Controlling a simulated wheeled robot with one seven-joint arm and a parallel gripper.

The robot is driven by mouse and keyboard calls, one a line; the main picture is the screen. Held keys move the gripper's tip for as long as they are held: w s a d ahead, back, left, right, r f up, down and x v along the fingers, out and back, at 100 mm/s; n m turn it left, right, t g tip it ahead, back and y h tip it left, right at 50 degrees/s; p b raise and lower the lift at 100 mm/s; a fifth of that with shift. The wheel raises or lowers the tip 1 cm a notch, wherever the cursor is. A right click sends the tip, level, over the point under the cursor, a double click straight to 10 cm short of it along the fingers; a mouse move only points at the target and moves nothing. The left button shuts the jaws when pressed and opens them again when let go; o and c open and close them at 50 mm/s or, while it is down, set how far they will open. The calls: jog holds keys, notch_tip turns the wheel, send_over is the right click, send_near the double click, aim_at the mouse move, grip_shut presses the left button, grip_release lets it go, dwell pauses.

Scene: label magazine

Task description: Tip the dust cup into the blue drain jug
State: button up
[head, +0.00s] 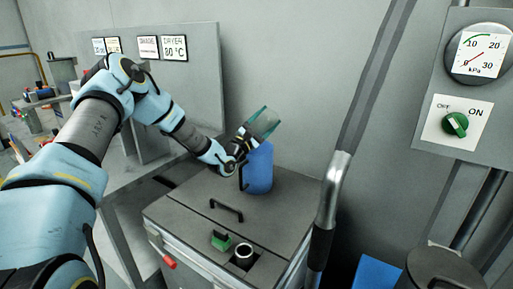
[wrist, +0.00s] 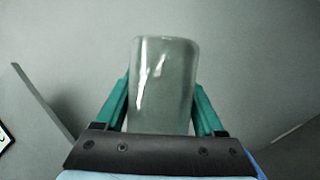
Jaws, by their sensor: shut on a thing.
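The dust cup is a clear, greenish see-through cup (head: 265,122), held tilted above the blue drain jug (head: 260,170). It also fills the middle of the wrist view (wrist: 164,85), between the two green fingers. My gripper (head: 247,136) is shut on the cup; it also shows in the wrist view (wrist: 163,108). The blue jug stands upright at the back of a grey cabinet top, its handle to the left. My gripper and the cup cover part of the jug's rim. I cannot tell whether anything is in the cup or the jug.
The grey cabinet top (head: 185,212) has a black handle (head: 226,210), a green switch (head: 221,241) and a round port (head: 243,256). A metal pipe (head: 332,190) rises on the right. A gauge panel (head: 470,85) hangs at upper right. A wall is close behind the jug.

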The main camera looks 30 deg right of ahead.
jog(key=m+g, duration=0.1)
jog(key=s+m+g+p, duration=0.1)
jog(key=shift+d+r+m, duration=0.15)
jog(key=shift+d+m, duration=0.25)
jog(key=shift+s+f+m, duration=0.25)
jog(key=shift+f+m, duration=0.05)
jog(key=shift+m, duration=0.4)
jog(key=shift+f, duration=0.1)
jog(key=shift+s+d+m+g, duration=0.2)
jog(key=shift+m+g, duration=0.4)
jog(key=shift+m, duration=0.1)
jog(key=s+d+f+m+y+b, duration=0.2)
jog(key=s+f+m+y+b, duration=0.1)
jog(key=m, duration=0.7)
jog(key=s+d+f+m+y+b, duration=0.2)
jog(key=s+f+m+y+b, duration=0.2)
jog(key=f+m+b, duration=0.4)
jog(key=f+m+y, duration=0.1)
jog(key=m, duration=0.2)
jog(key=shift+f, duration=0.35)
